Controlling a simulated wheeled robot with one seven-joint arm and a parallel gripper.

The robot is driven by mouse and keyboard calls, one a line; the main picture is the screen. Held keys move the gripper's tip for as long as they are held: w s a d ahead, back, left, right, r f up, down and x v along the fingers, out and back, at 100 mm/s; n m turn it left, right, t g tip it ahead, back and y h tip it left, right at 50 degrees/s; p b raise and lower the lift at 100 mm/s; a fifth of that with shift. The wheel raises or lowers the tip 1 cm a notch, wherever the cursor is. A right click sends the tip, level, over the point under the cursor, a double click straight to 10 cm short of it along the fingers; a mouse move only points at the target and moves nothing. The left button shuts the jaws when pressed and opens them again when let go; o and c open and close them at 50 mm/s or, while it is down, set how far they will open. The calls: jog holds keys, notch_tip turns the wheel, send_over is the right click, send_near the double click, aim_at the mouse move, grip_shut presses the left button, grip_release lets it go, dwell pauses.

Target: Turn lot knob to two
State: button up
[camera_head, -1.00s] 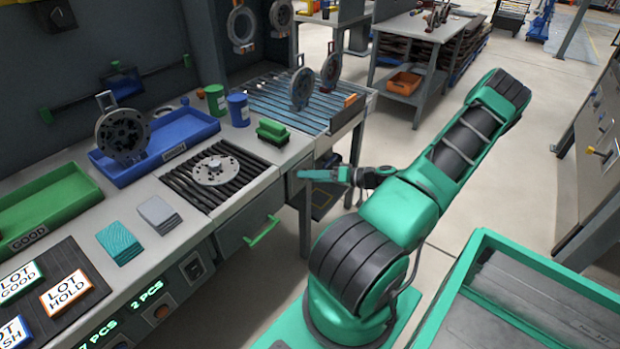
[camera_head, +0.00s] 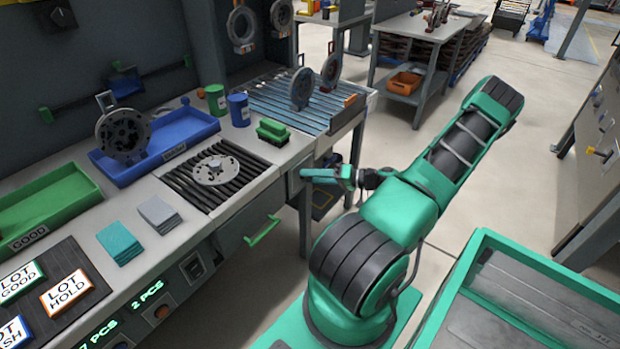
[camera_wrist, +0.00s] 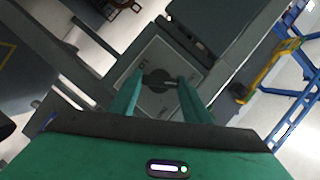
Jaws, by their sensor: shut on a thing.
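The lot knob (camera_wrist: 160,80) is a dark round knob on a pale square plate (camera_wrist: 160,55) in the wrist view. Small marks on the plate are too blurred to read, so I cannot tell which number the knob points at. My gripper (camera_wrist: 158,83) has its two green fingers on either side of the knob and is shut on it. In the head view my gripper (camera_head: 304,174) reaches the right end of the workbench, at the side of the grey cabinet. The knob is hidden there.
The workbench (camera_head: 187,215) carries a blue tray (camera_head: 200,128), a green tray (camera_head: 45,208) and a metal disc (camera_head: 216,169) on black rollers. A green drawer handle (camera_head: 262,231) sticks out left of my gripper. A green-rimmed bin (camera_head: 545,262) stands at right.

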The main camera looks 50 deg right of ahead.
jog(key=m+t, duration=0.1)
jog(key=m, duration=0.2)
jog(key=m+t+y, duration=0.1)
jog(key=m, duration=0.3)
jog(key=f+m+t+y, duration=0.1)
jog(key=m, duration=0.2)
jog(key=shift+s+d+m+t, duration=0.1)
jog(key=shift+m+t, duration=0.3)
jog(key=shift+f+m+t+h, duration=0.15)
jog(key=shift+m+t, duration=0.25)
jog(key=shift+m, duration=0.7)
jog(key=shift+m+t+h, duration=0.25)
jog(key=shift+m+t, duration=0.15)
jog(key=shift+m, duration=0.7)
jog(key=o, duration=1)
jog(key=shift+o, duration=0.2)
